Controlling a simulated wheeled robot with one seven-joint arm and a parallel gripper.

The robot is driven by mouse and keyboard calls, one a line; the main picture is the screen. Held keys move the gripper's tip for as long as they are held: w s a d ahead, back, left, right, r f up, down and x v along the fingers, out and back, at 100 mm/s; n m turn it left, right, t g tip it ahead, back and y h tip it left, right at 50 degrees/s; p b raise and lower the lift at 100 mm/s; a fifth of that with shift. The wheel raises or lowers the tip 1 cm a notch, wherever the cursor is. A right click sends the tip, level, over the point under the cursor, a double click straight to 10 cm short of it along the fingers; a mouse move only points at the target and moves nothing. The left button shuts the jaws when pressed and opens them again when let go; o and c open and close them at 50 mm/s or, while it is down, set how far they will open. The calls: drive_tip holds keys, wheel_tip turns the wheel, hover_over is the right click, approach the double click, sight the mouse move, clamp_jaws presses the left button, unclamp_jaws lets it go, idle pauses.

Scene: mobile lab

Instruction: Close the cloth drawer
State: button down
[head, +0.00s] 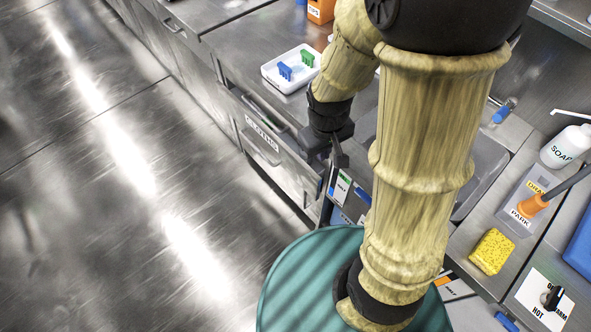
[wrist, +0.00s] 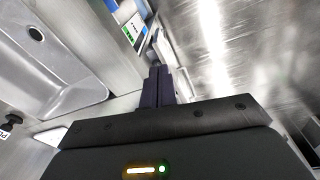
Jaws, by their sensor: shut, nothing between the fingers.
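A metal drawer front with a white label (head: 262,133) shows left of my gripper in the head view. Its lettering is too small to read with certainty, so I cannot tell if it is the cloth drawer. How far any drawer stands out is partly hidden by my arm. My gripper (head: 337,150) is low at the counter's front edge, to the right of that label. In the wrist view its two dark fingers (wrist: 158,88) are together and empty, close to a pale cabinet edge.
A white tray (head: 292,68) with blue and green clips stands on the counter. Cards with green and blue marks (head: 341,187) sit below my gripper. A soap bottle (head: 566,146) and yellow sponge (head: 492,251) are at right. The metal floor (head: 120,200) at left is clear.

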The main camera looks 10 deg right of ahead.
drive_tip(key=w+a+f+n+t+h+b, duration=0.1)
drive_tip(key=w+a+f+n+t+h, duration=0.1)
drive_tip(key=a+f+n, duration=0.5)
drive_tip(key=w+a+f+n+t+h+b, duration=0.2)
drive_tip(key=a+f+n+h, duration=0.3)
drive_tip(key=f+n, duration=0.6)
drive_tip(key=a+n, duration=0.2)
drive_tip(key=shift+w+a+f+n, duration=0.25)
drive_tip(key=shift+w+f+n, duration=0.05)
drive_tip(key=shift+w, duration=0.1)
drive_tip(key=b, duration=0.2)
approach(302, 169)
wheel_tip(302, 169, down, 4)
drive_tip(key=d, duration=0.1)
drive_tip(key=w+d, duration=0.1)
drive_tip(key=shift+w+d, duration=0.3)
drive_tip(key=shift+d, duration=0.05)
drive_tip(key=shift+w+d, duration=0.3)
drive_tip(key=shift+d, duration=0.1)
drive_tip(key=shift+r, duration=0.1)
